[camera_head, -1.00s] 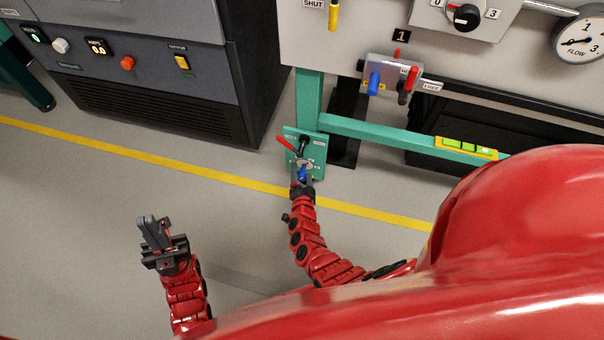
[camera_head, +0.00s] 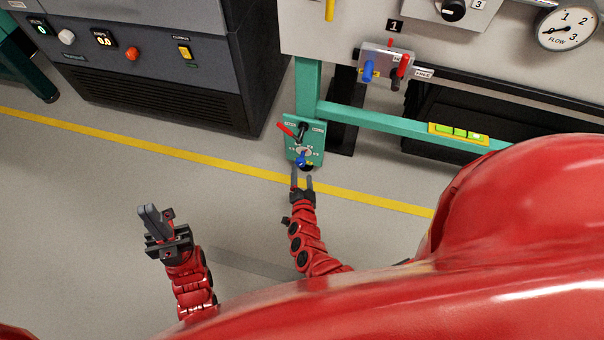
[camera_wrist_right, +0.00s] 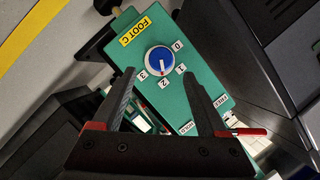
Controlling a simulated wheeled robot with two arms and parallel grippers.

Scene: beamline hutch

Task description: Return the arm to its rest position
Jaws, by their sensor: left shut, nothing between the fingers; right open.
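My right gripper (camera_head: 303,182) is open and empty just below the green foot panel (camera_head: 290,146) in the head view. In the right wrist view its two fingers (camera_wrist_right: 165,100) stand apart, with the blue knob (camera_wrist_right: 160,60) beyond them and clear of them. The knob also shows in the head view (camera_head: 302,161). My left gripper (camera_head: 149,217) is shut and empty over bare floor at the left.
A red-handled lever (camera_head: 286,129) sits on the foot panel; its red handle also shows in the wrist view (camera_wrist_right: 250,131). A green frame beam (camera_head: 380,131) runs right from the post. A valve block (camera_head: 385,62) is above. A grey cabinet (camera_head: 160,75) stands back left. Floor between the arms is clear.

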